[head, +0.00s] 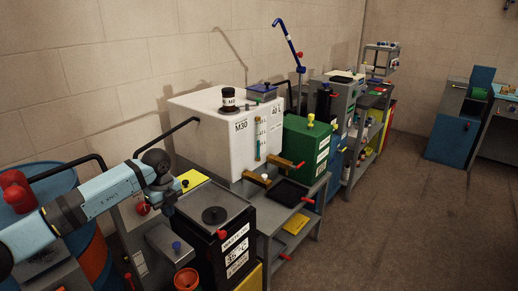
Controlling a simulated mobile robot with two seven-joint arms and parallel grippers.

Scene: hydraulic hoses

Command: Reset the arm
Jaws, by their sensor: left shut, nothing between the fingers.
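My left arm comes in from the left edge, light blue with dark joints. Its left gripper (168,199) is shut and empty, in front of the wall and just left of the black waste bin (228,240). The fingers are small and dark here, and the wrist partly hides them. I cannot tell whether they touch anything. My right gripper is not in view.
A white M30 tank (212,130) stands on a grey bench, with a green container (305,146) to its right. A blue drum (50,185) with a red can (16,190) is at the left. Open floor (400,225) lies at the right.

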